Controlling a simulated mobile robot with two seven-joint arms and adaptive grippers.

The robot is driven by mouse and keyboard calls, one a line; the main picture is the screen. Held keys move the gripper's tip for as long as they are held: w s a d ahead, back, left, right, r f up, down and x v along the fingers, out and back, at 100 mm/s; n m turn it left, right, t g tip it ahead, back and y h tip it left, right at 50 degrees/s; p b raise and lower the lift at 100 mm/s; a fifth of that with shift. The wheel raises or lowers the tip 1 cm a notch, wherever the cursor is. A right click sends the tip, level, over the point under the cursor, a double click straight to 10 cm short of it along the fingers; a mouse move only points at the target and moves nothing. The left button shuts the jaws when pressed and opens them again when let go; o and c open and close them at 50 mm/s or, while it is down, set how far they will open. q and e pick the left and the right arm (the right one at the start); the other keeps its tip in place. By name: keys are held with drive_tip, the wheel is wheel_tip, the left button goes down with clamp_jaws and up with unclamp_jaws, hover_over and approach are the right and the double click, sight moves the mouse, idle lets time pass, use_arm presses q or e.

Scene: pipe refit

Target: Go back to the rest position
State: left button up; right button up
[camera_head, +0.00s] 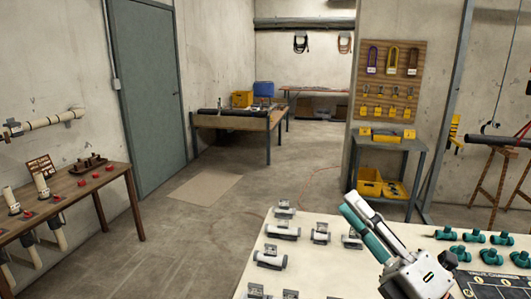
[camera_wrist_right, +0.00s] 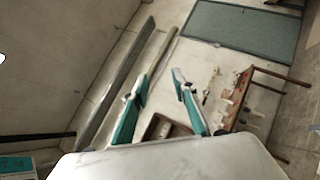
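My right gripper (camera_head: 354,204) is raised over the white worktable, its fingers pointing up and left in the head view. In the right wrist view its two teal-padded fingers (camera_wrist_right: 160,84) stand apart with nothing between them. The white worktable (camera_head: 322,265) fills the lower right of the head view. Several grey pipe fittings (camera_head: 268,258) stand on its left part, and several teal valves (camera_head: 491,257) stand on its right part. My left gripper is not in either view.
A wooden table (camera_head: 118,184) with pipe stubs and red parts stands at the left, near a closed grey-green door (camera_head: 148,90). A grey stand (camera_head: 415,146) with yellow bins stands behind the worktable. The concrete floor (camera_head: 200,245) between the tables is clear.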

drive_tip(key=w+d+f+m+h, duration=0.1)
drive_tip(key=d+f+m+h, duration=1.3)
drive_tip(key=f+m+h, duration=0.25)
drive_tip(key=s+d+f+m+g+h, duration=0.1)
drive_tip(key=s+d+f+m+g, duration=0.2)
drive_tip(key=s+f+g, duration=0.5)
drive_tip(key=s+d+f+m+g+h, duration=0.2)
drive_tip(key=s+d+f+m+g, duration=0.15)
drive_tip(key=s+f, duration=0.9)
use_arm(q)
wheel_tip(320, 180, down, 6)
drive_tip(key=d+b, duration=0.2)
drive_tip(key=b, duration=0.7)
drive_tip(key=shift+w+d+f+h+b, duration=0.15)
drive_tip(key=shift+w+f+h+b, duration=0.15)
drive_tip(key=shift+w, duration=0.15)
use_arm(e)
drive_tip(key=w+a+f+m+t+y, duration=0.1)
drive_tip(key=a+f+y, duration=0.1)
drive_tip(key=a+f, duration=0.3)
drive_tip(key=w+a+f+m+t+y, duration=0.1)
drive_tip(key=a+f+y, duration=0.2)
drive_tip(key=f, duration=0.9)
drive_tip(key=w+a+f+t+y, duration=0.1)
drive_tip(key=w+a+f+y, duration=0.1)
drive_tip(key=a+f, duration=0.6)
drive_tip(key=shift+a+f+m+y, duration=0.15)
drive_tip(key=shift+f+m+y, duration=0.2)
drive_tip(key=shift+f+m, duration=0.1)
